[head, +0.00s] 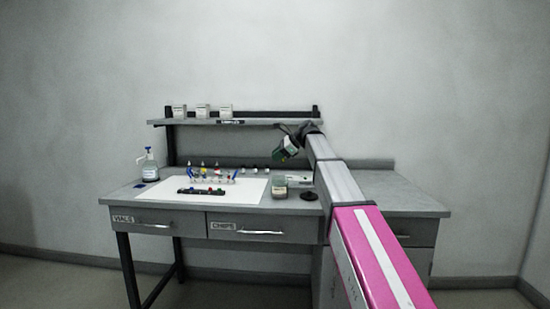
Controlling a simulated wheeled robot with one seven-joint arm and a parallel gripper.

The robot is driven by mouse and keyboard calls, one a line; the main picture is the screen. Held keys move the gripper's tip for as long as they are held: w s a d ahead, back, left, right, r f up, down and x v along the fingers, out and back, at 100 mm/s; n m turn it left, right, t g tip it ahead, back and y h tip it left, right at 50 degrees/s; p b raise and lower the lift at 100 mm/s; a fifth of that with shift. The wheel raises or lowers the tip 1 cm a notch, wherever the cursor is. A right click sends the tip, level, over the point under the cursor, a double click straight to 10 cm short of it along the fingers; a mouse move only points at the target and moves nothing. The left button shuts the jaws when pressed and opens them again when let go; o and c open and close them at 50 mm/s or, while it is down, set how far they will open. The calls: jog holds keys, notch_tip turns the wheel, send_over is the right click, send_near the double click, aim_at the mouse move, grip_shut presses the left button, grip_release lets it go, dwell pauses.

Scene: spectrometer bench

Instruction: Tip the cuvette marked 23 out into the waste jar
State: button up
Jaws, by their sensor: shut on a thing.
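My gripper (287,149) is above the back of the bench, tilted down to the left at the end of my arm. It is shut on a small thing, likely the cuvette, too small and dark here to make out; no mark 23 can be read. The waste jar (280,190), a squat glass jar with a greenish-grey content and a pale label, stands open on the bench below my gripper, apart from it. A black disc (309,196), perhaps its lid, lies to its right.
A rack (213,179) with coloured pieces and a dark holder (201,191) are on the white mat (240,197). A pump bottle (150,168) stands left. The shelf (265,121), with several white boxes, is close behind my gripper. The bench's right side (390,189) is clear.

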dwell(0.3)
jog(key=n+t+h, duration=0.2)
jog(key=t+h, duration=0.1)
jog(key=w+d+f+n+t+h, duration=0.1)
jog(key=n+t+h, duration=0.1)
jog(key=t+h, duration=0.1)
jog(key=f+n+t+h, duration=0.1)
jog(key=n+t+h, duration=0.1)
jog(key=t+h, duration=0.2)
jog(key=shift+w+d+f+n, duration=0.1)
jog(key=shift+w+d+n, duration=0.1)
jog(key=shift+n, duration=0.2)
dwell(0.3)
dwell(1.2)
jog(key=shift+s+a+f+m+g+y, duration=0.1)
jog(key=shift+s+a+m+g+y, duration=0.15)
jog(key=shift+m+g+y, duration=1.15)
jog(key=shift+s+a+f+m+g+y, duration=0.2)
jog(key=shift+m+g+y, duration=0.65)
jog(key=shift+g+y, duration=1.1)
jog(key=shift+s+a+f+m+g+y, duration=0.1)
jog(key=shift+s+a+m+g+y, duration=0.2)
jog(key=shift+m+g+y, duration=1.1)
